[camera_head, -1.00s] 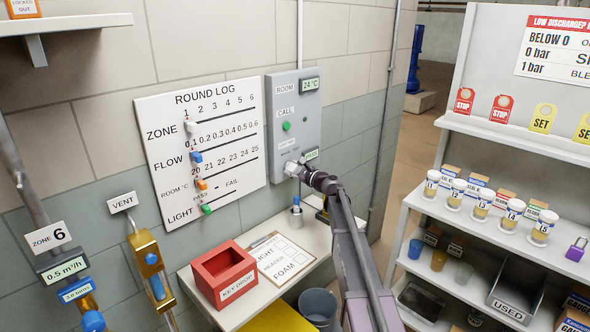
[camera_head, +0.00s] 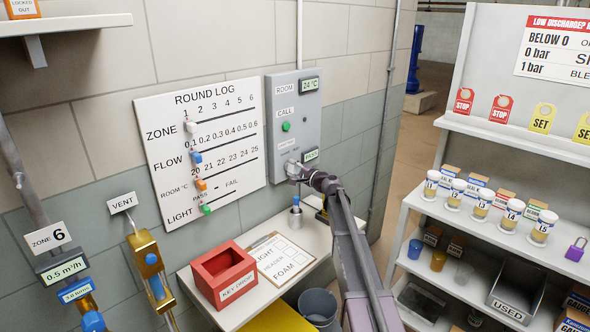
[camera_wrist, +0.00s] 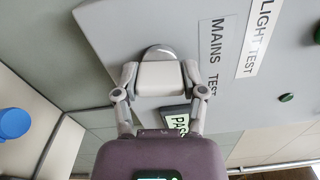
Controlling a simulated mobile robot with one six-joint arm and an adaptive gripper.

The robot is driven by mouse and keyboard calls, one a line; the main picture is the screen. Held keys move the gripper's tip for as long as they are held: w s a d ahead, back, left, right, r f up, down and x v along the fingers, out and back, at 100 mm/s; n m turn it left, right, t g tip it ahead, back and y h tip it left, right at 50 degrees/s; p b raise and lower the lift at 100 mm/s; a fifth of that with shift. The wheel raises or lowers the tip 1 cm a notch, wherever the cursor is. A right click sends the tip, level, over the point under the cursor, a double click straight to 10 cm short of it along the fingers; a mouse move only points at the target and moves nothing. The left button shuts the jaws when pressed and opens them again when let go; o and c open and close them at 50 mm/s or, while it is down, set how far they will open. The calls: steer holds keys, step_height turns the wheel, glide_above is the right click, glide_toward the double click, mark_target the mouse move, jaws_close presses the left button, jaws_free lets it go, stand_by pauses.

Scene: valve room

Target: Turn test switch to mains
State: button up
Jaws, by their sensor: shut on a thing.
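The test switch (camera_wrist: 157,52) is on the lower part of the grey wall panel (camera_head: 283,92). Its pale knob shows in the wrist view between my fingers. My gripper (camera_wrist: 160,79) is shut on it, with one finger on each side. In the head view my gripper (camera_head: 296,173) meets the panel at the switch and covers most of it. The MAINS and TEST words (camera_wrist: 211,55) stand beside the switch, under the LIGHT TEST label (camera_wrist: 257,35). Which word the switch points to cannot be told. A PASS display (camera_head: 311,155) is lit close by.
A green call button (camera_head: 286,127) and a 24 °C display (camera_head: 310,85) are higher on the panel. The round log board (camera_head: 200,140) hangs to the left. Below are a shelf with a red key drop box (camera_head: 223,273) and a clipboard (camera_head: 282,257).

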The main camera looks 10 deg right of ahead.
steer(key=shift+w+n, duration=0.1)
steer(key=shift+n, duration=0.7)
steer(key=o, duration=1.1)
steer(key=shift+o, duration=0.2)
steer(key=shift+v, duration=1)
steer(key=v, duration=1)
